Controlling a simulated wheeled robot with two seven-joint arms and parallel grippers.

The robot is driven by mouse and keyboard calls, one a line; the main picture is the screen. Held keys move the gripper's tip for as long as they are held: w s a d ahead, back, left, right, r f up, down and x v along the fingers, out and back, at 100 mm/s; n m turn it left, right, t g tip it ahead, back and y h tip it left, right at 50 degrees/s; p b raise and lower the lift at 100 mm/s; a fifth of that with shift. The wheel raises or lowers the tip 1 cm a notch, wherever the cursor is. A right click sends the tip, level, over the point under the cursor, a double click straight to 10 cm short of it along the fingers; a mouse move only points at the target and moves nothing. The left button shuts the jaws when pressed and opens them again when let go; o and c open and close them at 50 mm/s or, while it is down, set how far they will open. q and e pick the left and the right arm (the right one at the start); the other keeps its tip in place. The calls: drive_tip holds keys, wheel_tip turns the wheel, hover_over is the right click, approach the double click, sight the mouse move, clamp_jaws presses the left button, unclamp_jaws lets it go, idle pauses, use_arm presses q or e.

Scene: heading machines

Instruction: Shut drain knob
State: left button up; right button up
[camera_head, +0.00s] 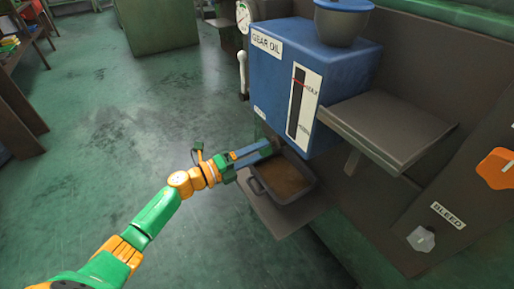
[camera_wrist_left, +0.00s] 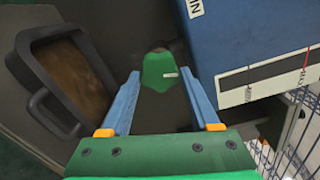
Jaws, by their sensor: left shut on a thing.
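The drain knob (camera_wrist_left: 160,72) shows in the left wrist view as a green piece with a small pale mark. It sits between the two blue fingers of my left gripper (camera_wrist_left: 160,78), below the blue gear oil tank (camera_wrist_left: 238,40). My left gripper is shut on the knob. In the head view, my left gripper (camera_head: 268,147) reaches to the lower front of the tank (camera_head: 285,65), and I cannot make out the knob there. My right gripper is not in view.
A dark pan (camera_head: 256,187) of brown liquid stands on a ledge under the tank; it also shows in the left wrist view (camera_wrist_left: 35,65). A grey shelf (camera_head: 385,122) juts out at the right. An orange knob (camera_head: 497,168) and a grey bleed knob (camera_head: 421,239) are farther right. Open floor lies left.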

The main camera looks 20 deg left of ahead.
use_arm(q)
drive_tip(key=shift+r+n+p, duration=0.1)
drive_tip(key=shift+n+p, duration=0.45)
drive_tip(key=shift+n, duration=0.85)
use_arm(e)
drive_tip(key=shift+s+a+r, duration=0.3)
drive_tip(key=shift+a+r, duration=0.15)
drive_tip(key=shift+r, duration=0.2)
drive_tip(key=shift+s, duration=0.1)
use_arm(q)
drive_tip(key=o, duration=1.4)
drive_tip(key=shift+c, duration=0.2)
drive_tip(key=v, duration=0.7)
drive_tip(key=shift+p, duration=0.4)
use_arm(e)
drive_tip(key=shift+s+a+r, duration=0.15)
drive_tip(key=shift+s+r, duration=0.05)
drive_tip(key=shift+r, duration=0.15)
